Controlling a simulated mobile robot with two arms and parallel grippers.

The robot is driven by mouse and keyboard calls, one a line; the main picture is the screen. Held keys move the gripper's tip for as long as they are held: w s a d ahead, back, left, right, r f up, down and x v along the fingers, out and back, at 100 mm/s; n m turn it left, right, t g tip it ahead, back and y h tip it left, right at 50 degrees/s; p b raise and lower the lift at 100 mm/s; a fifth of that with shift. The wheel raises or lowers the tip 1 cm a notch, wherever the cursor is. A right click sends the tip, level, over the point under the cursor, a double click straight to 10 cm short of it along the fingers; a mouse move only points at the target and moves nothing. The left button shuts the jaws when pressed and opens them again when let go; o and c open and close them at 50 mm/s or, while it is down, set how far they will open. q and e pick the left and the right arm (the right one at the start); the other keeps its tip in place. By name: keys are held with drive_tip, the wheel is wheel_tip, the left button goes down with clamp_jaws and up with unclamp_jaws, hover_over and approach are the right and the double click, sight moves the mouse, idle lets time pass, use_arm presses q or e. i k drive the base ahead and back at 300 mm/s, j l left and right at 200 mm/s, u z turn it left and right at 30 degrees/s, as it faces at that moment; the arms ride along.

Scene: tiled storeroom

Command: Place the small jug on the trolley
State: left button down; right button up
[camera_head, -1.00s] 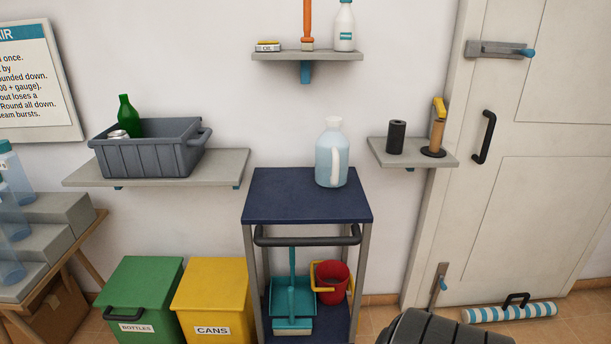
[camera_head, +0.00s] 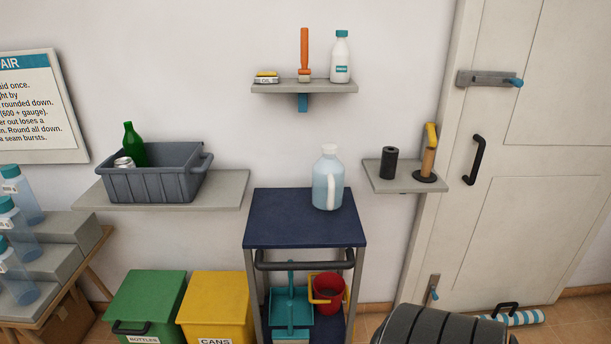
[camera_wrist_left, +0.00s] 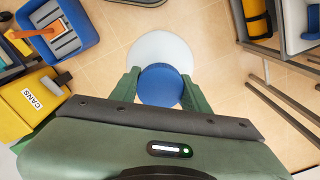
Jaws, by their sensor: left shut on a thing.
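In the left wrist view my left gripper (camera_wrist_left: 162,92) has its green fingers shut around the blue cap (camera_wrist_left: 160,84) of a pale, round-bodied container, which I take to be the small jug (camera_wrist_left: 162,48). I see it from above; the rest of its shape is hidden. The trolley (camera_head: 275,230) has a dark blue top and a black front handle, in the middle of the head view. A larger, pale blue jug (camera_head: 327,190) with a white cap stands upright at the top's back right. Neither gripper shows in the head view.
The trolley top is bare at its left and front. Its lower shelf holds a teal dustpan (camera_head: 291,305) and red bucket (camera_head: 327,290). A yellow bin (camera_head: 217,300) stands to its left. Wall shelves (camera_head: 225,190) and (camera_head: 410,180) flank it.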

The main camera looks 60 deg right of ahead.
sight(272, 223)
drive_tip(key=k+l+z, duration=0.15)
drive_tip(key=l, duration=0.35)
drive_tip(key=l+z, duration=0.15)
drive_tip(key=l, duration=0.3)
drive_tip(key=k+l+z, duration=0.1)
drive_tip(key=l, duration=0.4)
